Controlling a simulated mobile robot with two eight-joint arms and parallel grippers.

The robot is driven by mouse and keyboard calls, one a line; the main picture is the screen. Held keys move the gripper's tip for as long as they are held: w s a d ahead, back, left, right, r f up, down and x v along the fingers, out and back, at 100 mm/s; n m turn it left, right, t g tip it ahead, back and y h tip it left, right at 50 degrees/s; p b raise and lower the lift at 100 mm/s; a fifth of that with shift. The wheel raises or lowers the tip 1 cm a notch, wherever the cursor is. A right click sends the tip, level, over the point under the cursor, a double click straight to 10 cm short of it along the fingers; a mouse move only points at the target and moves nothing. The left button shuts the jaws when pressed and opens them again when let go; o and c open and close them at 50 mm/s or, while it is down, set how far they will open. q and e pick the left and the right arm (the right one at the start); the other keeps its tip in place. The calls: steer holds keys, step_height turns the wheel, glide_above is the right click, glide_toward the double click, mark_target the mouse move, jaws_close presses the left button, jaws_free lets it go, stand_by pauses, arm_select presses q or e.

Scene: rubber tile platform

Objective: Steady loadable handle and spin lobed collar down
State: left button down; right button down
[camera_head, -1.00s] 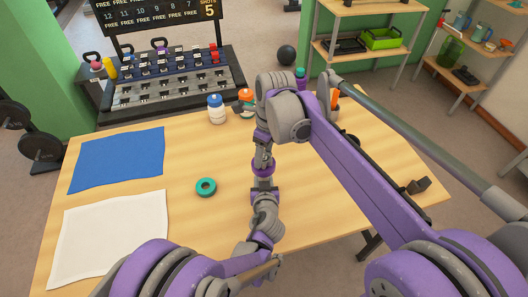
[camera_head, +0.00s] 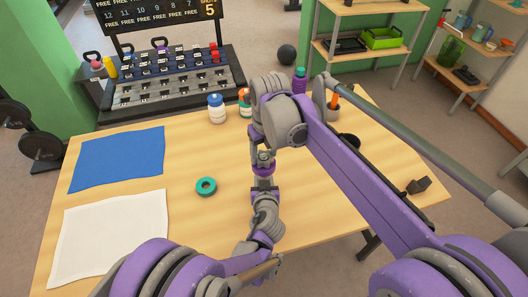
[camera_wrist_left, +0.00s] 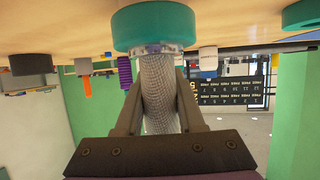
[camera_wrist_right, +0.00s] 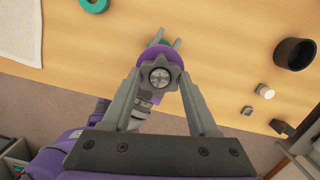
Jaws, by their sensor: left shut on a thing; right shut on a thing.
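The loadable handle (camera_wrist_left: 156,100) has a knurled grey grip and a teal disc (camera_wrist_left: 155,28) at its table end, with a clear ring between. In the left wrist view my left gripper (camera_wrist_left: 160,85) is shut on the grip. In the right wrist view the grey lobed collar (camera_wrist_right: 160,74) sits around a shiny stem end, in front of a purple round piece. My right gripper (camera_wrist_right: 158,62) is shut on the collar, a finger on each side. In the head view my right arm mostly hides the handle and collar.
A loose teal ring (camera_head: 206,193) lies on the wooden table (camera_head: 190,220), left of the arms. A blue cloth (camera_head: 118,158) and a white cloth (camera_head: 108,232) lie further left. A white bottle (camera_head: 217,110) stands behind. A black cup (camera_wrist_right: 294,53) and small pieces lie right.

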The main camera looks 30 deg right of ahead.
steer(key=shift+c, duration=0.4)
jaws_free()
steer(key=shift+r, duration=0.1)
steer(key=shift+r, duration=0.95)
steer(key=n, duration=0.5)
steer(key=shift+y, duration=0.3)
steer(key=shift+n, duration=1.1)
